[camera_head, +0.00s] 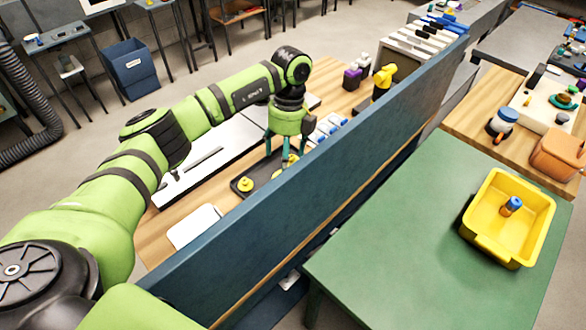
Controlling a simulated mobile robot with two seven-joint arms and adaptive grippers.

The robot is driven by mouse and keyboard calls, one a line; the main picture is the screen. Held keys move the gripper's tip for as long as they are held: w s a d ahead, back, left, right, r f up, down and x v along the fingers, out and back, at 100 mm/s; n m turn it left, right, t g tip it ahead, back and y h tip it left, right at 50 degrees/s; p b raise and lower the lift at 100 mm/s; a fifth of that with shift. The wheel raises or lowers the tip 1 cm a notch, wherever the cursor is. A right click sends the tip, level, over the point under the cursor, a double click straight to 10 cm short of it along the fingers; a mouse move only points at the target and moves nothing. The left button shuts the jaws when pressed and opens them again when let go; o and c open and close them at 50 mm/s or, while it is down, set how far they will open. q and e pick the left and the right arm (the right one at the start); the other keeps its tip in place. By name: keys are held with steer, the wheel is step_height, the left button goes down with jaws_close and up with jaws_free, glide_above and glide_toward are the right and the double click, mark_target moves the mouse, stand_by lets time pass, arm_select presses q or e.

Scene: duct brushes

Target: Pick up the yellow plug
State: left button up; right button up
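A dark tray (267,186) lies on the wooden bench behind the blue partition. A small yellow piece (245,184) with a knob-like top sits at its left end, and another yellow piece (291,159) shows at its far right, partly covered by my gripper. Either could be the yellow plug; they are too small to tell. My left gripper (285,155) points down above the tray's right part, with its teal fingers spread apart. I cannot tell whether a finger touches the right yellow piece. My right gripper is not in view.
The tall blue partition (300,215) runs between the bench and a green table (390,230). A yellow bin (484,248) holding a blue-topped piece (511,206) stands on that table. A yellow object (382,82) and a purple one (352,78) stand farther back.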

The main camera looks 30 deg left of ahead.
arm_select(q)
steer(key=f+p, duration=0.1)
steer(key=s+f+p, duration=0.1)
steer(key=shift+s+a+f+p, duration=0.1)
steer(key=shift+s+f+p, duration=0.15)
steer(key=shift+p, duration=0.1)
step_height(320, 180, down, 3)
steer(key=shift+w+f+p, duration=0.1)
steer(key=shift+p, duration=0.3)
steer(key=c, duration=0.6)
steer(key=shift+c, duration=0.6)
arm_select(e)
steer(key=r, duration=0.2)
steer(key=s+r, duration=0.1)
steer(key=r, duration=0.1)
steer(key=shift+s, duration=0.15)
